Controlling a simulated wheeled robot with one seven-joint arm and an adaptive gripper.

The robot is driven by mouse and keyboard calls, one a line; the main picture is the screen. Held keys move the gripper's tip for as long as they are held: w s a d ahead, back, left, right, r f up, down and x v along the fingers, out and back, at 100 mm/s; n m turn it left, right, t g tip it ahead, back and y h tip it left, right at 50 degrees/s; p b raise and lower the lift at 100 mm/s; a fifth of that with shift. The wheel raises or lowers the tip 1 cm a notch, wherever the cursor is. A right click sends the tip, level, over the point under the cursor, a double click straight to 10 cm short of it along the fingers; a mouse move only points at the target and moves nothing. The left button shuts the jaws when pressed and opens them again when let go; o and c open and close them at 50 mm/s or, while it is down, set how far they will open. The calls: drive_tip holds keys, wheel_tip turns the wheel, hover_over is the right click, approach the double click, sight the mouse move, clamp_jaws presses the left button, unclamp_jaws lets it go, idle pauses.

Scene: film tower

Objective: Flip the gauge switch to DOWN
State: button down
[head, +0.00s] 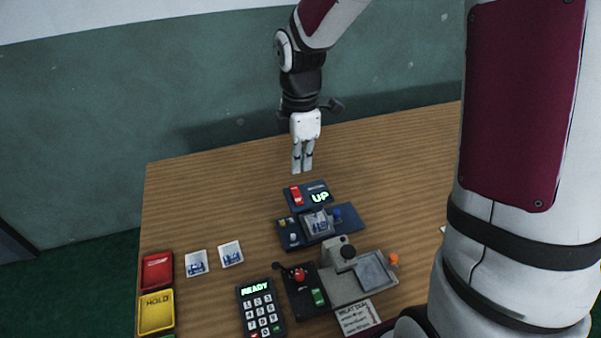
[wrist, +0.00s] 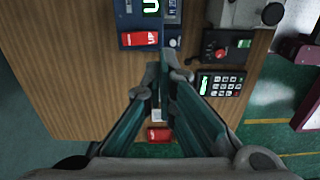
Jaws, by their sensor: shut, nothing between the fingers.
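The gauge switch (head: 296,195) is a red rocker on a small dark blue panel (head: 288,204) at the back middle of the table. The lit green display (head: 320,197) beside it reads UP. In the wrist view the red switch (wrist: 139,39) lies above and left of the fingertips and carries a white UP label. My gripper (head: 302,170) is shut and empty, pointing down just behind the panel in the head view. The fingers also show in the wrist view (wrist: 164,68), apart from the switch in the picture. Their exact height above the table is unclear.
In front stand a blue device (head: 288,230), a grey machine (head: 345,290), a black box with a red knob (head: 300,275) and a keypad reading READY (head: 261,307). Red (head: 157,271) and yellow (head: 156,311) trays sit at the left edge. The table's left back is clear.

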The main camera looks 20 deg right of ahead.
drive_tip(key=shift+s+r, duration=0.25)
drive_tip(key=shift+r, duration=1.05)
